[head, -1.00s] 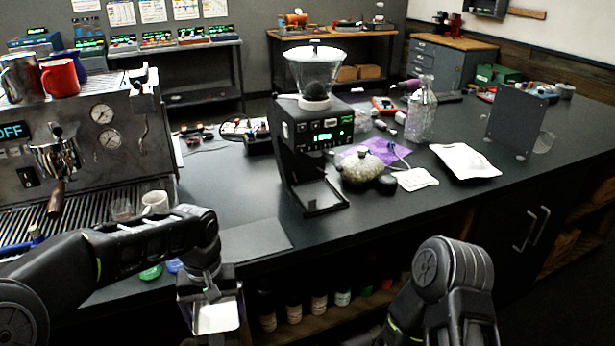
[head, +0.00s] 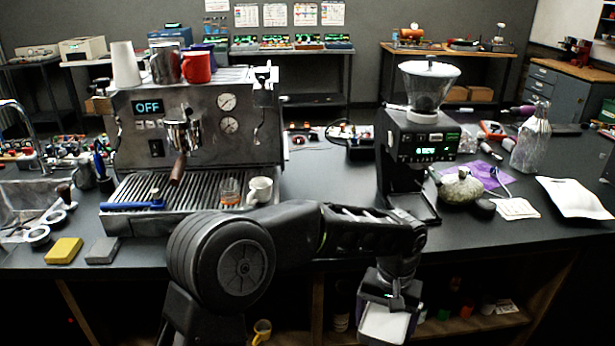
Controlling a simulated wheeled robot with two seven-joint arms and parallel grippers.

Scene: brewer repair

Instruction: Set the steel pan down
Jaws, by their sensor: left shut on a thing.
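My left gripper (head: 390,292) is at the lower middle right of the head view, in front of the counter's front edge and below the top's level. It is shut on a pale, flat-faced metallic thing, which I take to be the steel pan (head: 383,326). Only a bright part of the pan shows at the bottom of the picture; the rest is hidden by the gripper or cut off. The fingertips are hard to make out. My right gripper is not in view.
The dark counter (head: 325,190) has free room between the espresso machine (head: 200,125) and the grinder (head: 420,145). A yellow sponge (head: 64,250) and a grey block (head: 102,250) lie at the front left. A white tray (head: 572,198) lies right. An open shelf (head: 470,325) runs below.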

